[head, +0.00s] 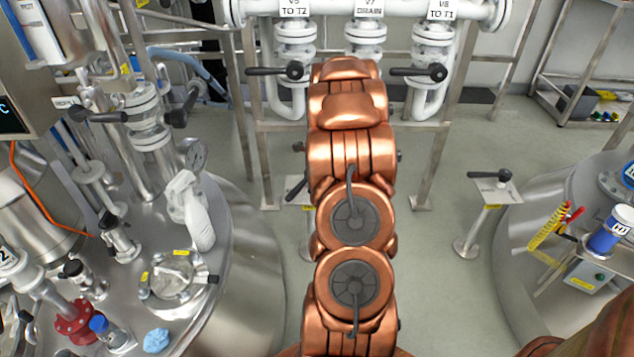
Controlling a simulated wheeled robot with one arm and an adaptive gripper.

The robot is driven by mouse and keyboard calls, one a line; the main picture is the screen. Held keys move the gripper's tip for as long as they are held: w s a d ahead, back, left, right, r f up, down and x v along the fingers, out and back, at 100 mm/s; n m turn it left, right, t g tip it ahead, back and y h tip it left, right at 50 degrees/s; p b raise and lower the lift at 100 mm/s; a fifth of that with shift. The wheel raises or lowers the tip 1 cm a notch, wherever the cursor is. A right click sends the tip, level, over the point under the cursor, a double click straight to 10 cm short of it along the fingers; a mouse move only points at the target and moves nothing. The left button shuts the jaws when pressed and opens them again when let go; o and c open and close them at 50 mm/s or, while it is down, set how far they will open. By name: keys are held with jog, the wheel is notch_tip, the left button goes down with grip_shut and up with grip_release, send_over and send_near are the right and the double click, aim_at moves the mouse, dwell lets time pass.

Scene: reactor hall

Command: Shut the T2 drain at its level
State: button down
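A floor stand with a black lever (297,187) and a small yellow tag shows just left of my arm in the head view, partly hidden by it. A similar stand (495,190) with a black lever and yellow tag is right of my arm, beside the right vessel. I cannot read either tag. On the back pipe rack, a valve labelled V7 DRAIN (369,8) is above my arm's far end; its handle is hidden. My copper arm reaches forward through the middle. My gripper does not show.
The right vessel (540,215) has a blue bottle (608,232). Valves V5 (295,42) and V8 (432,45) have levers out to the left. The floor (435,270) right of my arm is clear.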

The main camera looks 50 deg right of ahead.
aim_at(301, 186)
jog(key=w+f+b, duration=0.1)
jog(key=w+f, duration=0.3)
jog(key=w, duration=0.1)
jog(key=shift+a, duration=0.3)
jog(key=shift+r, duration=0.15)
